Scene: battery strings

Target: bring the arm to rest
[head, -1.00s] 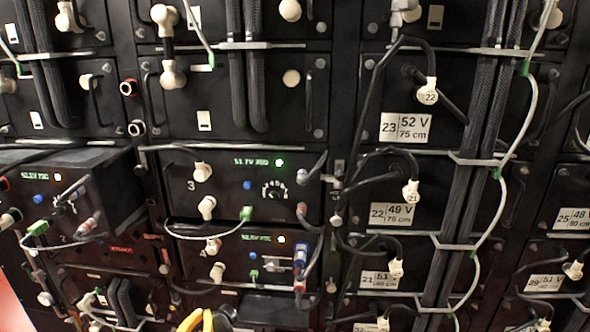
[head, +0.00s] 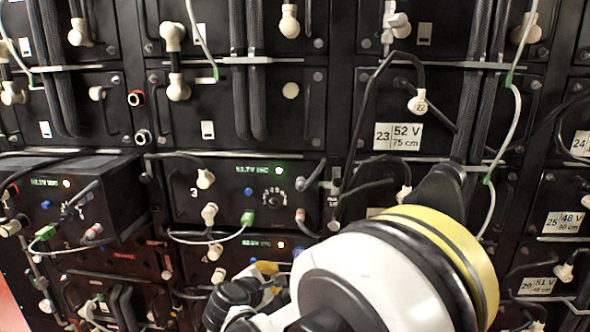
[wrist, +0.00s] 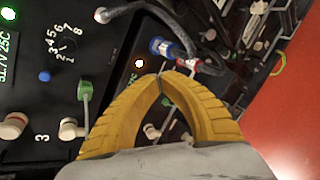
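In the wrist view, the two ridged yellow fingers of my gripper (wrist: 160,77) meet at their tips, with an arched gap below. Nothing shows between them. Behind them are a blue plug (wrist: 162,47) and a red plug (wrist: 187,64) with dark cables; I cannot tell how close the tips are to these. In the head view, my arm (head: 365,275), white and black with a yellow band, covers the lower middle and right of the rack. My fingers cannot be made out clearly there.
A black battery rack (head: 270,105) fills the head view, with cream plugs and hanging cables. A unit at left (head: 75,195) juts forward. A red-orange surface (wrist: 290,110) lies at right in the wrist view.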

